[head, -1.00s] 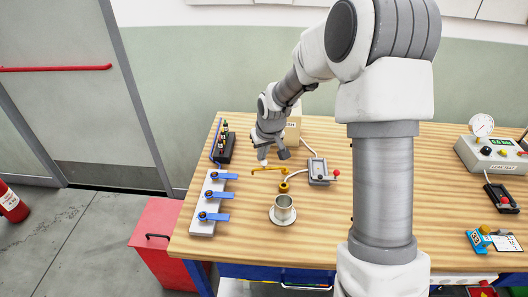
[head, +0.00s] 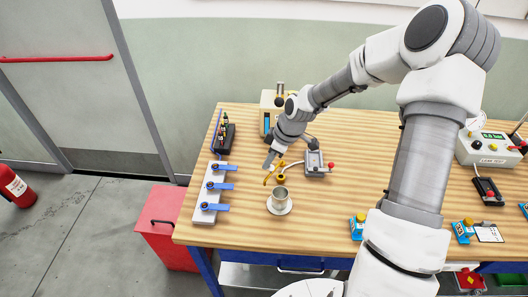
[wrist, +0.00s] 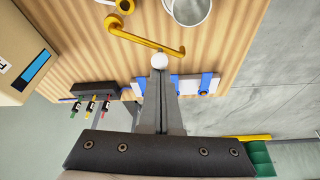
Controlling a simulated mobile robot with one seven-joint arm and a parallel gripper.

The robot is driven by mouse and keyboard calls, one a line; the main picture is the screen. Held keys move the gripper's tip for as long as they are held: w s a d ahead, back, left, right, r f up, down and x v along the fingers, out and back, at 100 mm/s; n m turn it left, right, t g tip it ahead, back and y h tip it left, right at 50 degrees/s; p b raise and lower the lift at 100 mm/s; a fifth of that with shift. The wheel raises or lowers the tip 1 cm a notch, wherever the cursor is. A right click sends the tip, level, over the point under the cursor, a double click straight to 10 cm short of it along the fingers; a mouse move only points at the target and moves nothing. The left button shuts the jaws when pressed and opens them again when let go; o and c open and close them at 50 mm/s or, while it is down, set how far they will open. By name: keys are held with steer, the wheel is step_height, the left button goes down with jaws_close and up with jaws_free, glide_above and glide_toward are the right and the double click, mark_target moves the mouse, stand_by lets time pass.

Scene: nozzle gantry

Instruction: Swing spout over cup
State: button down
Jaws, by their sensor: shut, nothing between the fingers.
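The yellow spout (head: 273,172) is a thin bent arm beside its round yellow base (head: 281,178) on the wooden table. The metal cup (head: 280,195) stands upright on a pale saucer, just in front of the spout. In the wrist view the spout (wrist: 145,40) runs diagonally, and its free end is beside the cup (wrist: 188,8), not over it. My gripper (head: 268,164) points down next to the spout. In the wrist view my gripper (wrist: 160,70) is shut and empty, with a pale round tip close to the spout; I cannot tell whether they touch.
A plate with blue-handled valves (head: 212,190) lies left of the cup. A black rack with small coloured-topped items (head: 222,142) stands behind it. A grey box with a red-knobbed lever (head: 316,163) is to the right. A cream box (head: 267,115) stands behind my gripper.

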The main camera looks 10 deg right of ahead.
steer(key=shift+s+d+n+g+p, duration=0.3)
steer(key=shift+s+d+n+p, duration=0.25)
steer(key=shift+n, duration=0.55)
steer(key=shift+s+d, duration=0.4)
steer(key=shift+d, duration=0.35)
step_height(320, 180, up, 10)
glide_above(278, 165)
steer(key=s+a, duration=0.2)
steer(key=s, duration=0.2)
steer(key=shift+s+d+r, duration=0.1)
steer(key=shift+s+d, duration=0.05)
steer(key=shift+s, duration=0.05)
steer(key=shift+s, duration=0.1)
